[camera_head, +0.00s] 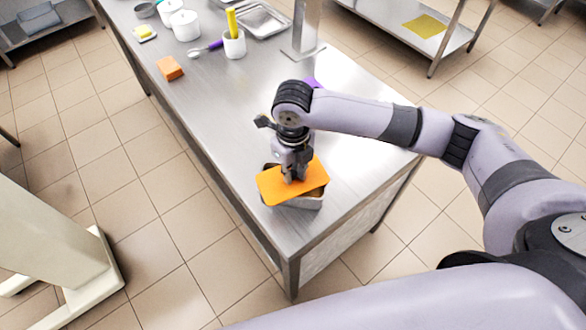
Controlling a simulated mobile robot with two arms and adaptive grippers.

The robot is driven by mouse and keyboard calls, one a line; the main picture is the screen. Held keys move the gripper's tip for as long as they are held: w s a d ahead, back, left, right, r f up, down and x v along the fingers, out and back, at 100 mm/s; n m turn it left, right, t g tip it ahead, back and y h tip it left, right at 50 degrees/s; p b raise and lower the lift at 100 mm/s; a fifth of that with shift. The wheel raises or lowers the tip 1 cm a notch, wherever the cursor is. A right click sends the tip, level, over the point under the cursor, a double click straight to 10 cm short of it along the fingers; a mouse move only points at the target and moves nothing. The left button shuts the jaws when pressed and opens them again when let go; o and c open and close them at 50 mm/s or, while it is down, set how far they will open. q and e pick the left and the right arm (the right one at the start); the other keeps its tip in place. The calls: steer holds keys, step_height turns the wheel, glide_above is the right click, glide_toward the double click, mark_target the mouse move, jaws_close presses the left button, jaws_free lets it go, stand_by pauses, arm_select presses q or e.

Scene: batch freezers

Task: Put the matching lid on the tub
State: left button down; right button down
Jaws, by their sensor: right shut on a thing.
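An orange rectangular lid (285,189) is in the head view, near the close corner of the steel table. My right gripper (291,179) is above it, shut on the lid. A metal tub (310,201) stands on the table under the lid. I cannot tell whether the lid touches the rim. My left gripper is out of view.
On the steel table (203,111), an orange block (169,68), white pots (185,25), a white cup with a yellow-handled tool (234,45) and a metal tray (262,20) stand farther back. A steel post (305,28) rises at the right edge. A purple thing shows partly behind my arm.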

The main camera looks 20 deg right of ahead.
steer(key=c, duration=1.4)
jaws_free()
steer(key=o, duration=0.5)
steer(key=shift+c, duration=0.2)
steer(key=shift+r, duration=0.1)
step_height(320, 180, up, 5)
steer(key=p, duration=0.5)
steer(key=shift+r+p, duration=0.3)
steer(key=shift+r, duration=0.6)
steer(key=shift+c, duration=0.2)
